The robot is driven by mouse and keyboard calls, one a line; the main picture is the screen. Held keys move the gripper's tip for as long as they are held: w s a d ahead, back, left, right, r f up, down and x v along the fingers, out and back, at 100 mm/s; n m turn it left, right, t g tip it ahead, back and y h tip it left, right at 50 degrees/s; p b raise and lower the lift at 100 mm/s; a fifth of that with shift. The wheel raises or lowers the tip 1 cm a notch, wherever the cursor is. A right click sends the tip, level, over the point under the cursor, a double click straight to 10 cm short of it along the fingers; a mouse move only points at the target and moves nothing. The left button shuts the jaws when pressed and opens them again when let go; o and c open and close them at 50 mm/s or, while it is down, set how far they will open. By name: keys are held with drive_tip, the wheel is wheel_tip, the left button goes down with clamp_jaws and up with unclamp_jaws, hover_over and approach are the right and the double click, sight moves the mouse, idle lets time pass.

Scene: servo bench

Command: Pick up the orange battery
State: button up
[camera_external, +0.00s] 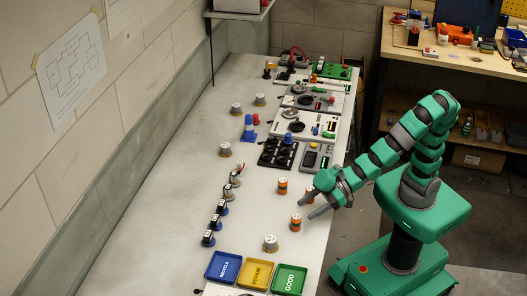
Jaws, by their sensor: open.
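Two small upright cylinders with orange bands stand on the pale bench: a farther one (283,186) and a nearer one (296,222). I cannot tell which is the task's orange battery. My gripper (306,208) is open, and its fingers point left and down over the bench's right side. The fingertips are between the two cylinders in the picture, close to the nearer one. Nothing shows between the fingers. Their height above the bench is hard to judge.
Blue (223,267), yellow (256,274) and green (289,280) trays lie at the bench's near end, with a grey-white cylinder (270,243) behind them. Several small dark-and-white items line the left. A black rack (278,153) and devices fill the far part. The middle is clear.

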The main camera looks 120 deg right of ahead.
sight(296, 217)
drive_tip(key=shift+a+b+x, duration=0.15)
drive_tip(key=shift+b+x, duration=0.4)
drive_tip(key=shift+x, duration=1)
drive_tip(key=shift+a+b+x, duration=0.15)
drive_tip(key=shift+b+x, duration=0.4)
drive_tip(key=shift+x, duration=1)
drive_tip(key=c, duration=1.1)
